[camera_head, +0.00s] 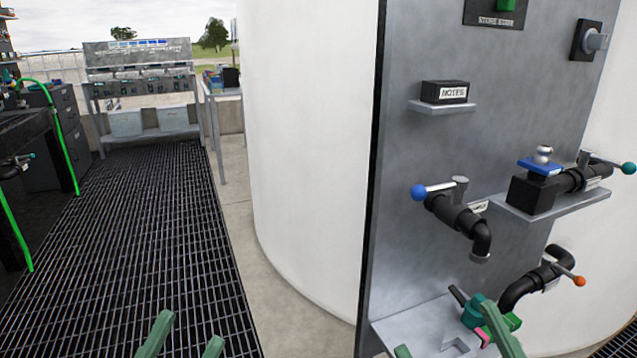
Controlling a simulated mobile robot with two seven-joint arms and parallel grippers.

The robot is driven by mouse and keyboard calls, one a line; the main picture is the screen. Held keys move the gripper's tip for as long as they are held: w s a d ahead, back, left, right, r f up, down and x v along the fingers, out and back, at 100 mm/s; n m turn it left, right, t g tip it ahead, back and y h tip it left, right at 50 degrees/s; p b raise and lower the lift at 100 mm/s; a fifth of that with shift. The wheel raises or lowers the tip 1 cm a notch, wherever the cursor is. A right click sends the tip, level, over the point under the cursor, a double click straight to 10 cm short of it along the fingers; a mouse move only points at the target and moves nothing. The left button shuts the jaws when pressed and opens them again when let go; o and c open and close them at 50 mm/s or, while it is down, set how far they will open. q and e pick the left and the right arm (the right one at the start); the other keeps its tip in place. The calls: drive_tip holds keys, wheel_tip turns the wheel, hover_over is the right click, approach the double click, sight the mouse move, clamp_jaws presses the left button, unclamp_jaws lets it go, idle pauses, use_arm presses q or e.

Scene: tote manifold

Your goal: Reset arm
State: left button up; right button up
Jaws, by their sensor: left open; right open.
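My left gripper (188,328) shows at the bottom edge, left of centre, as two green fingers standing apart. It is open, with nothing between the fingers, above the dark floor grating. My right gripper (446,330) shows at the bottom right, also with green fingers spread apart. It is open in front of the low grey shelf (405,326) of the panel. A teal and black object (474,313) with a pink part sits at that shelf, close to the right finger. Whether the finger touches it I cannot tell. Both arms are mostly out of frame.
A grey panel (425,200) carries a blue-handled valve (455,214), an orange-handled valve (535,281) and a shelf with a black block (533,194). A NOTES box (444,92) sits higher. A white tank (305,150) stands behind. The grating (130,240) at left is clear.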

use_arm(q)
drive_tip(key=w+a+f+n+g+y+p, duration=0.1)
drive_tip(key=w+f+n+g+y+p, duration=0.15)
drive_tip(key=w+n+y+p, duration=0.4)
drive_tip(key=w+a+f+n+g+y+p, duration=0.1)
drive_tip(key=f+y+p, duration=0.2)
drive_tip(key=p, duration=0.6)
use_arm(e)
drive_tip(key=w+d+f+m+g+h, duration=0.2)
drive_tip(key=w+f+m+g+h, duration=0.2)
drive_tip(key=w+f+m+h, duration=0.4)
use_arm(q)
drive_tip(key=s+a+f+n+g+y+p, duration=0.2)
drive_tip(key=s+f+g+p, duration=0.7)
drive_tip(key=p, duration=0.5)
drive_tip(key=shift+a+f+y, duration=0.2)
drive_tip(key=shift+f+y, duration=0.55)
drive_tip(key=shift+f, duration=0.2)
use_arm(e)
drive_tip(key=s+d+f+m+g+h, duration=0.1)
drive_tip(key=s+f+g+h, duration=0.3)
drive_tip(key=s+f+g, duration=0.4)
drive_tip(key=shift+s+d+f+m+g+h, duration=0.2)
drive_tip(key=shift+s+d+m+g+h, duration=0.15)
drive_tip(key=shift+s+d, duration=0.35)
use_arm(q)
drive_tip(key=shift+n, duration=0.25)
